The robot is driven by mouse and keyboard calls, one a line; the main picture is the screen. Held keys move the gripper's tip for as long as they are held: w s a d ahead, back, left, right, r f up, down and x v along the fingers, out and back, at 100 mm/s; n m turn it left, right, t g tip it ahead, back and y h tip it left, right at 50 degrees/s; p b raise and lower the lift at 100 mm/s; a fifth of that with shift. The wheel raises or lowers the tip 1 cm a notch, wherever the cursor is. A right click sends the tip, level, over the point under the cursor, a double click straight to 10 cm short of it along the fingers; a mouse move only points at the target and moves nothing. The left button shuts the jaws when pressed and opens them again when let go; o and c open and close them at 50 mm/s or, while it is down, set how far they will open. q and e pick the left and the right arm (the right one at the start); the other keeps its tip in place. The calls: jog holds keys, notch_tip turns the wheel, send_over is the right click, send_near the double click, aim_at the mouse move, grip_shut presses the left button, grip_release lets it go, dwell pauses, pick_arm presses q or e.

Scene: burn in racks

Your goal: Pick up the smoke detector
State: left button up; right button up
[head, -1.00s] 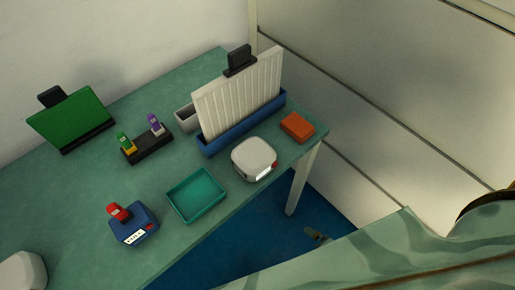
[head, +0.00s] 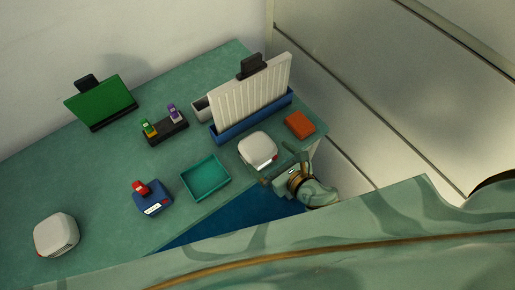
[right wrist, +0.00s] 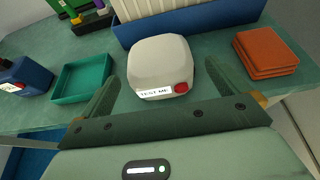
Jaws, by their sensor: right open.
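A white rounded smoke detector (head: 258,150) with a red button stands near the front edge of the green table, beside the blue rack. In the right wrist view the detector (right wrist: 160,65) shows a "TEST ME" label facing me. My right gripper (head: 277,165) is open at the table's edge, just in front of the detector. In the right wrist view its fingers (right wrist: 162,82) spread to either side of the detector's near face, with gaps showing. A second white rounded device (head: 56,235) sits at the table's left end. My left gripper is not in view.
Left of the detector is an empty teal tray (head: 205,178); right of it are orange pads (head: 299,124). The blue rack (head: 250,117) with a white ribbed panel stands close behind. A blue device (head: 153,200) with a red piece is farther left.

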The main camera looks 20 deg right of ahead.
aim_at(257, 147)
jog(key=b+x, duration=0.1)
jog(key=x, duration=0.6)
jog(key=shift+s+a+f, duration=0.1)
jog(key=shift+a, duration=0.05)
jog(key=c, duration=0.8)
